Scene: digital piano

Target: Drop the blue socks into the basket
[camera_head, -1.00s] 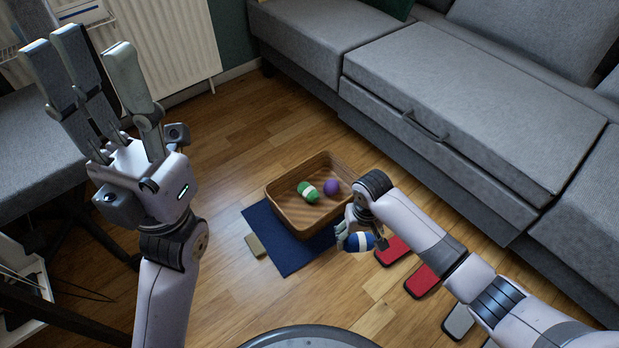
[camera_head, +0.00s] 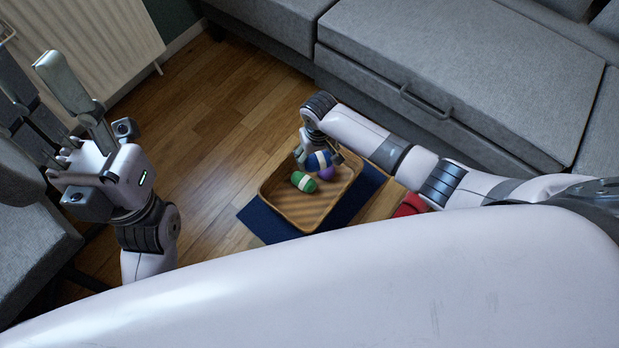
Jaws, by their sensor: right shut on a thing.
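The blue socks (camera_head: 319,160), a rolled blue bundle with a white band, are held by my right gripper (camera_head: 318,156) over the far part of the basket. The gripper is shut on them. The wicker basket (camera_head: 275,207) stands on a dark blue mat (camera_head: 262,226) on the floor. Green socks with a white band (camera_head: 303,181) lie inside it, and a purple ball-like bundle (camera_head: 325,172) shows partly behind the blue socks. Whether the blue socks touch the purple bundle cannot be told. My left gripper (camera_head: 58,100) is raised at the left, fingers spread and empty, away from the basket.
A grey sofa (camera_head: 455,75) runs along the back and right, close behind my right arm. A red item (camera_head: 409,205) lies right of the basket, partly hidden. A radiator (camera_head: 95,45) stands at the upper left. Wooden floor (camera_head: 200,165) left of the basket is clear.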

